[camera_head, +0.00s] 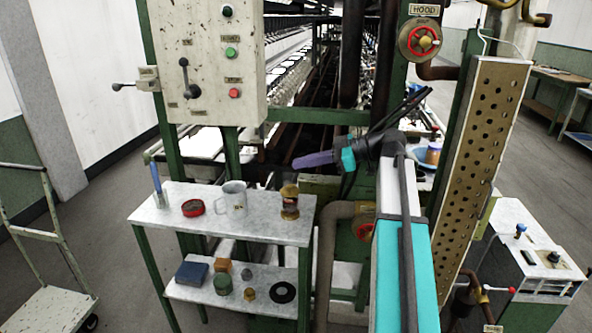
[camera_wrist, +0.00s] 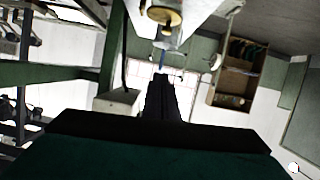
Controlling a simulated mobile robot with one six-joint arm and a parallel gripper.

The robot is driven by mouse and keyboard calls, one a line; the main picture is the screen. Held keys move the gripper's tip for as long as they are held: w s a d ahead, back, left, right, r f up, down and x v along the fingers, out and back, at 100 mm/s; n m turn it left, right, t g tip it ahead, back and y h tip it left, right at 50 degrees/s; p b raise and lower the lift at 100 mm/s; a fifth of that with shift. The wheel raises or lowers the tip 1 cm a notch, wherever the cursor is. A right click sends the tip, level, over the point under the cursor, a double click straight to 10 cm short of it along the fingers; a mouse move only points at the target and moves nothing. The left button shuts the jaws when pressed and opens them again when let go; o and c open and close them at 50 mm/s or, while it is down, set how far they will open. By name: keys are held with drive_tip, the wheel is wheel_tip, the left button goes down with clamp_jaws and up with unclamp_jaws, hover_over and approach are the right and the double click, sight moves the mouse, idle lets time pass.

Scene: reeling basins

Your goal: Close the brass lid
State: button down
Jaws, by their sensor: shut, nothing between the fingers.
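I cannot make out for sure which part is the brass lid. A small brass-coloured vessel (camera_head: 433,153) stands behind my arm at the right, partly hidden, and its lid state is too small to tell. A round brass-coloured piece (camera_wrist: 162,16) shows at the top of the wrist view, cut by the edge; I cannot tell whether it is the lid. My gripper (camera_head: 424,95) is dark, shut and empty, reaching up and right above the machine's bench. In the wrist view my gripper (camera_wrist: 160,78) shows as one narrow dark shape, touching nothing visible.
A grey table (camera_head: 262,223) at the left holds a mug (camera_head: 234,197), a red tin (camera_head: 193,208) and a brown jar (camera_head: 289,203). A control box (camera_head: 208,60), a red-and-brass valve wheel (camera_head: 421,40) and a perforated panel (camera_head: 480,150) stand around my arm.

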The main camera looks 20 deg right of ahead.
drive_tip(key=b+v, duration=0.1)
drive_tip(key=v, duration=0.6)
drive_tip(key=shift+d, duration=0.25)
drive_tip(key=shift+s, duration=0.15)
